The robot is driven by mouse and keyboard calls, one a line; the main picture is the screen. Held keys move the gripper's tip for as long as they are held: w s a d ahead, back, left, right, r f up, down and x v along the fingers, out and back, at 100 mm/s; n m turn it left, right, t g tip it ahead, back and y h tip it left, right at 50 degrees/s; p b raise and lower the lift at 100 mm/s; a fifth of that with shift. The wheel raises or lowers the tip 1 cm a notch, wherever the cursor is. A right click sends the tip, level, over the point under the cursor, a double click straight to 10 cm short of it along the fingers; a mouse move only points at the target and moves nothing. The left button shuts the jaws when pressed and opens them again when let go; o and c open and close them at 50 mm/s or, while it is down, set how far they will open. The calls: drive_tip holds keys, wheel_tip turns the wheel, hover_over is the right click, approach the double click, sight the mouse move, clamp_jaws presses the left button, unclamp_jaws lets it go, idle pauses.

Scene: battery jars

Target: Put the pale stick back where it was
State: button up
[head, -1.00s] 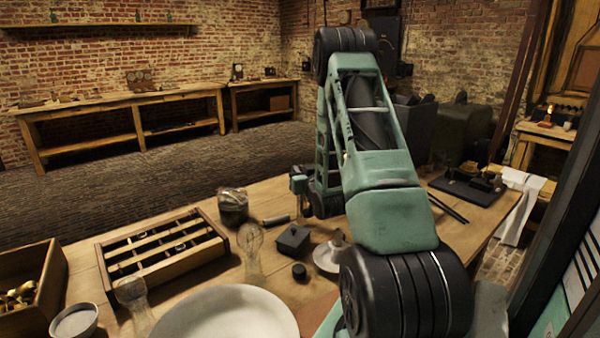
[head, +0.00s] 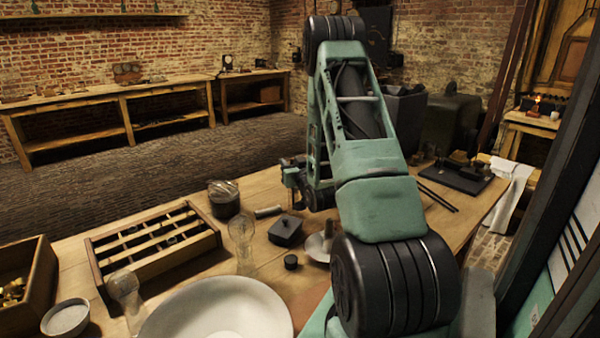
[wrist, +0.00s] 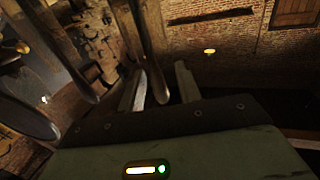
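My gripper (head: 294,185) is small and partly hidden beside my arm in the head view, above the far part of the wooden table. The wrist view shows two short tan finger-like parts (wrist: 160,88) standing apart, with long dark shapes crossing close to them. I cannot tell whether anything is held between them. I cannot identify the pale stick for certain. A short greyish cylinder (head: 267,212) lies on the table left of my gripper. A slotted wooden rack (head: 207,240) stands at the left, with several small pieces in its slots.
A lidded dark box (head: 286,231), a glass jar with dark contents (head: 224,204), clear glassware (head: 241,238) and a big white bowl (head: 215,310) crowd the table. Two dark rods (head: 437,196) lie at the right. A wooden crate (head: 40,285) stands far left.

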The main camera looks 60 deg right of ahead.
drive_tip(key=p+v, duration=0.6)
drive_tip(key=v, duration=0.5)
drive_tip(key=shift+p, duration=0.35)
drive_tip(key=shift+s, duration=0.1)
